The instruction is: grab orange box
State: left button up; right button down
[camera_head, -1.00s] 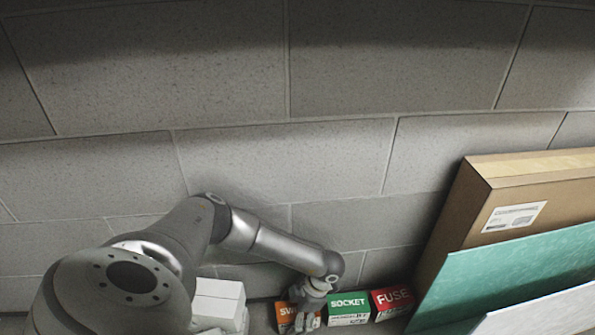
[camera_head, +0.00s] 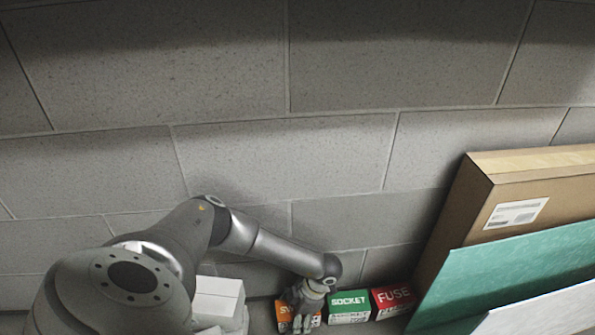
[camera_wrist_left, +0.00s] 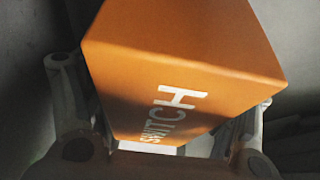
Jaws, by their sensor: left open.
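The orange box (camera_head: 284,309), marked SWITCH, stands at the left end of a row of small boxes in the head view, partly covered by my left gripper (camera_head: 301,318). In the left wrist view the orange box (camera_wrist_left: 185,65) fills the middle, between the two fingers of my left gripper (camera_wrist_left: 165,120). The fingers are open, one on each side of the box. I cannot tell whether either finger touches it. My right gripper is not in view.
A green SOCKET box (camera_head: 349,306) and a red FUSE box (camera_head: 392,300) stand just right of the orange box. White boxes (camera_head: 219,303) are on its left. A large cardboard box (camera_head: 470,215) and a green panel (camera_head: 520,270) lean at the right. A block wall (camera_head: 290,160) is behind.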

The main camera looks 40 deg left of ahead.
pick_arm(q)
jog(key=c, duration=1.1)
jog(key=shift+r, duration=0.1)
